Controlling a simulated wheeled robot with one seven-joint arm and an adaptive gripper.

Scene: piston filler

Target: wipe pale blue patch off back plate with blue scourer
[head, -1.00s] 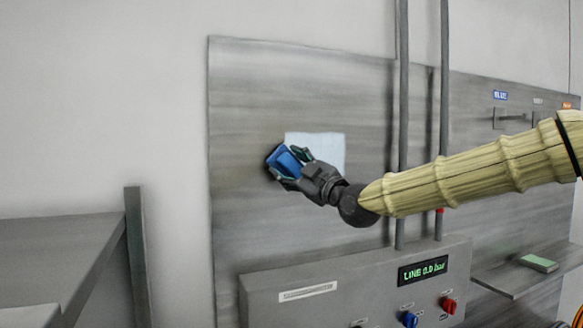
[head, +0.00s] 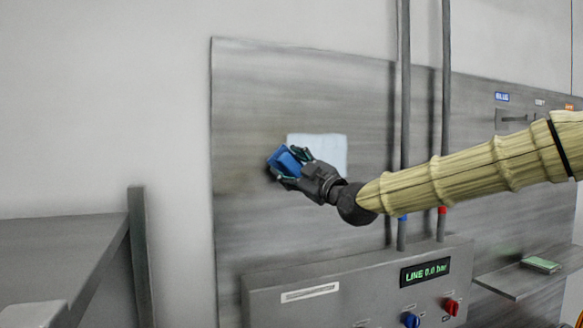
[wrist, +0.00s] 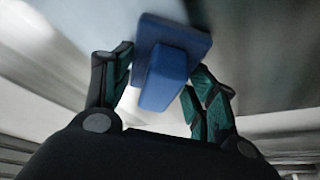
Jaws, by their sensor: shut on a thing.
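The pale blue patch (head: 328,148) is a squarish light area on the grey metal back plate (head: 240,110). My gripper (head: 290,163) is at the patch's lower left edge and hides part of that side. It is shut on the blue scourer (head: 280,159), which is at or close to the plate just left of the patch; contact cannot be told. In the wrist view the scourer (wrist: 170,70) sits between the two fingers, its wide flat pad facing the plate.
Two vertical pipes (head: 404,90) run in front of the plate on the right. Below is a control box (head: 360,285) with a lit display and knobs. A shelf (head: 500,280) at right holds a green-topped pad (head: 541,264). A grey table (head: 60,240) stands at left.

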